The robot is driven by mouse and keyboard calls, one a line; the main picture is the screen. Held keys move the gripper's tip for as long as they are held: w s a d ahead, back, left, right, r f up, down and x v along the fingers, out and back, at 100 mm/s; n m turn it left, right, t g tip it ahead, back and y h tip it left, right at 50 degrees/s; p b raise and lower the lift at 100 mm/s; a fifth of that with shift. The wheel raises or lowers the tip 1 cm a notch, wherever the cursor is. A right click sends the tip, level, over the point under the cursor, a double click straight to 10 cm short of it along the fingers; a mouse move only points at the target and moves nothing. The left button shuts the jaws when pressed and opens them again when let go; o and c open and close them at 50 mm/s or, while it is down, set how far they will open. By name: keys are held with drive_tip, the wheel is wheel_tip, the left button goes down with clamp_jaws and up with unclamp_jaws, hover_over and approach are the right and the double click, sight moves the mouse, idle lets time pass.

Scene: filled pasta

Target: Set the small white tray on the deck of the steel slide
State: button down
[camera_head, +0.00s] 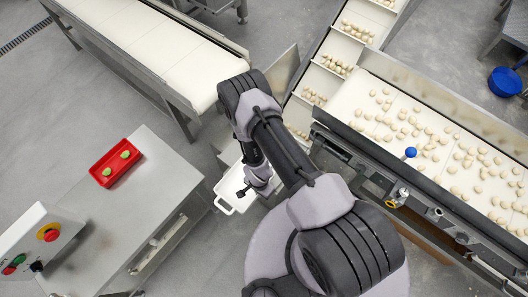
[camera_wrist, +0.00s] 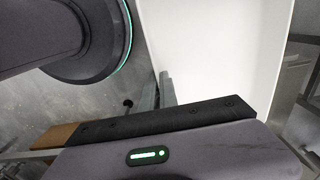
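The small white tray (camera_head: 225,208) shows in the head view below my arm's end, with a loop handle at its near left corner. My gripper (camera_head: 243,193) is over the tray; part of the tray is hidden behind my wrist. I cannot tell whether the fingers grip it. In the wrist view a broad white surface (camera_wrist: 220,45) fills the upper middle, behind the dark gripper body; its identity is unclear. A grey metal plate (camera_head: 283,68), possibly part of the steel slide, shows right of my arm. My arm hides much of the area around it.
A steel table (camera_head: 165,180) at left holds a red tray (camera_head: 103,178) with two green pieces. A control box (camera_head: 40,240) stands at lower left. A white belt conveyor (camera_head: 160,45) is at upper left. A pasta-covered conveyor (camera_head: 440,130) lies right. A blue bowl (camera_head: 504,82) is far right.

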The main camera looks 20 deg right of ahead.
drive_tip(key=w+d+b, duration=0.1)
drive_tip(key=w+d, duration=0.2)
drive_tip(key=w+d+f+b, duration=0.1)
drive_tip(key=w+d+b, duration=0.1)
drive_tip(key=w+d, duration=0.2)
drive_tip(key=w+d+f+b, duration=0.1)
drive_tip(key=w+d, duration=0.2)
drive_tip(key=shift+w+d+f+b, duration=0.15)
drive_tip(key=shift+d+b, duration=0.2)
drive_tip(key=shift+b, duration=0.05)
drive_tip(key=f, duration=0.1)
drive_tip(key=f+b, duration=0.2)
drive_tip(key=shift+w+d+f, duration=0.3)
drive_tip(key=shift+f, duration=0.05)
drive_tip(key=shift+r, duration=0.2)
drive_tip(key=c, duration=2.1)
unclamp_jaws()
drive_tip(key=shift+f, duration=0.25)
drive_tip(key=o, duration=0.5)
drive_tip(key=shift+r, duration=0.1)
drive_tip(key=shift+c, duration=0.2)
